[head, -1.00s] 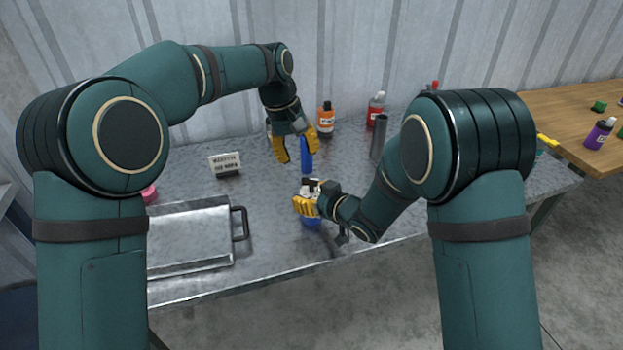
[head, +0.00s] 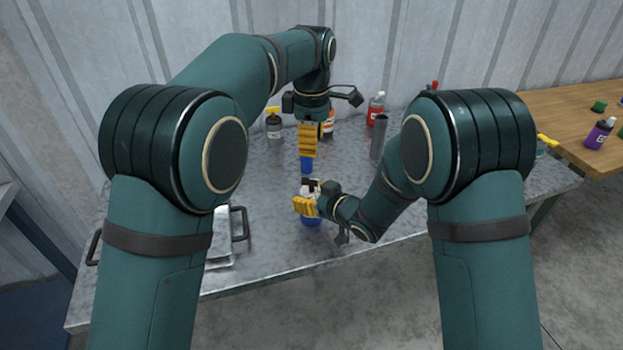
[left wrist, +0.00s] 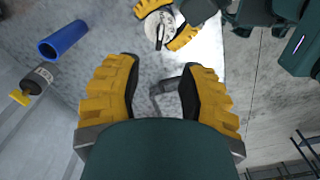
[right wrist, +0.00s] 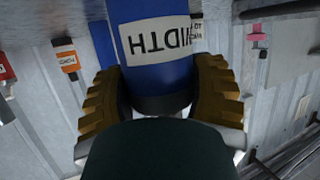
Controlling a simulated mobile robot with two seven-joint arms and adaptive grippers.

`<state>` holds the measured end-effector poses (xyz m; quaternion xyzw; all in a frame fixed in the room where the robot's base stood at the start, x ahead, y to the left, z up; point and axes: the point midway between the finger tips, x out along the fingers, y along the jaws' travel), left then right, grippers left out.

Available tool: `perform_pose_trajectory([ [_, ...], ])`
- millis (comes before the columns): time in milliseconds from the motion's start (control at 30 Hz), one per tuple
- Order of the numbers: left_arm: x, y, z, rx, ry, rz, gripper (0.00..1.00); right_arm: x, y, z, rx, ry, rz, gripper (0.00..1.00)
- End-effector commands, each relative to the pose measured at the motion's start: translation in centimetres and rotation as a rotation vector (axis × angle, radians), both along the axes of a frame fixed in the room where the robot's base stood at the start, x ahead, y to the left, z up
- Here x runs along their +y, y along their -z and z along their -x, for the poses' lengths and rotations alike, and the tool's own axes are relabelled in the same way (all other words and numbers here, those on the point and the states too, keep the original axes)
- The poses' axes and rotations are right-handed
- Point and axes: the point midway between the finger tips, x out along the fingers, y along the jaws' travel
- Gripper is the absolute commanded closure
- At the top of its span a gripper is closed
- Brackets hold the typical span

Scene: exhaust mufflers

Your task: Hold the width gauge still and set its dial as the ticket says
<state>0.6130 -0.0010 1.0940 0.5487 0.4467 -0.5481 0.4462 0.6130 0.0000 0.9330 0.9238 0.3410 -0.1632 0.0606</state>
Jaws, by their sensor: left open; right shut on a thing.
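The width gauge (head: 311,221) is a blue cylinder standing on the metal table. Its label reading WIDTH shows upside down in the right wrist view (right wrist: 161,40). My right gripper (head: 307,206) is shut around its body. In the left wrist view, its pale round dial face (left wrist: 158,28) carries a dark pointer bar; the marks are too small to read. My left gripper (head: 307,153) is open and empty, pointing down above and behind the gauge, apart from it. A white card with black text (right wrist: 196,29), likely the ticket, is partly hidden and unreadable; my left arm covers that area in the head view.
A blue tube (left wrist: 63,40) stands behind the gauge. A yellow-capped bottle (head: 273,126), an orange bottle (head: 328,121), a red bottle (head: 376,108) and a grey pipe (head: 380,136) stand at the back. A metal case (head: 239,222) lies left.

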Motion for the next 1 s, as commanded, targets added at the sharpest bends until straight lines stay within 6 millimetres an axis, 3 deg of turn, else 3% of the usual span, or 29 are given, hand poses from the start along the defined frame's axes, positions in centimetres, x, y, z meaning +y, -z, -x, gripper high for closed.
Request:
perform_pose_trajectory([
  [300,0.0,6.0,0.1,0.004,0.003,-0.001,0.6,0.0,0.0,0.0,-0.001,0.0,-0.001,0.81],
  [500,0.0,9.1,0.1,0.003,0.003,0.0,0.6,0.0,0.0,0.0,-0.001,0.0,-0.001,0.81],
  [700,0.0,10.5,0.0,0.002,0.004,0.001,0.6,0.0,0.0,0.0,-0.001,0.0,-0.001,0.81],
  [1000,0.0,10.7,0.0,0.0,0.004,0.001,0.6,0.0,0.0,0.0,-0.001,0.0,-0.001,0.81],
])
